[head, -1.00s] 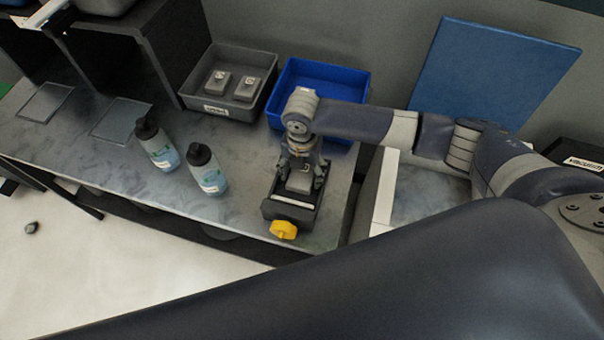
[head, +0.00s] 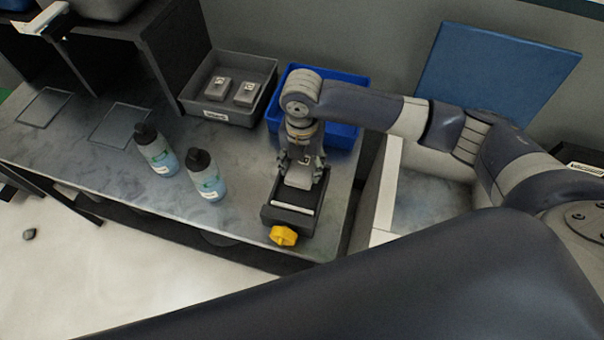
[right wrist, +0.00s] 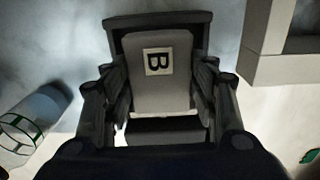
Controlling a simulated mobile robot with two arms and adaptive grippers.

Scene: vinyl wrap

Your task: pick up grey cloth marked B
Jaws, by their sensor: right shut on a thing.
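The grey cloth marked B (right wrist: 160,85) is a folded grey block with a white label bearing a black B. In the right wrist view it sits between the two fingers of my right gripper (right wrist: 158,112), which is shut on it. In the head view the cloth (head: 299,178) shows below my right gripper (head: 301,165), over a black holder (head: 290,208) with a light bar and a yellow knob (head: 283,236). I cannot tell whether the cloth still touches the holder. My left gripper does not show.
A grey bin (head: 214,111) with two grey labelled blocks stands behind, next to a blue bin (head: 355,135). A white-edged box (head: 388,185) stands to the right.

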